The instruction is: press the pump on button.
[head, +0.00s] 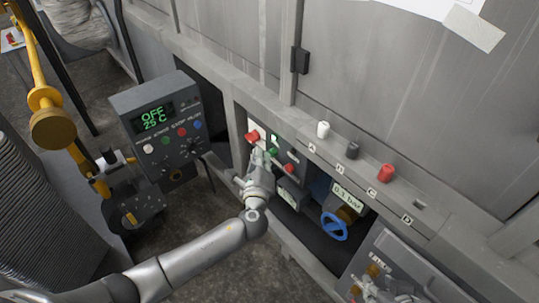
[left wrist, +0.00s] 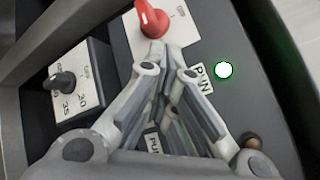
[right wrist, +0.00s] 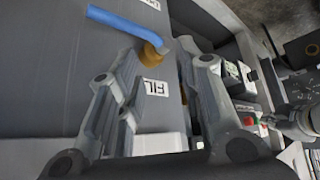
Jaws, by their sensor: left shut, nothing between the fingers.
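A round white lamp (left wrist: 223,70) with a green glow is right of that label. The fingers may hide a button. My right gripper (right wrist: 168,58) is open and empty.
A grey control box (head: 160,125) reading OFF and 25 C stands left of my left gripper. A red button (head: 289,168), a blue handwheel (head: 334,227) and a 0.3 bar display (head: 347,195) are to the right. White, dark and red (head: 386,173) knobs line the ledge.

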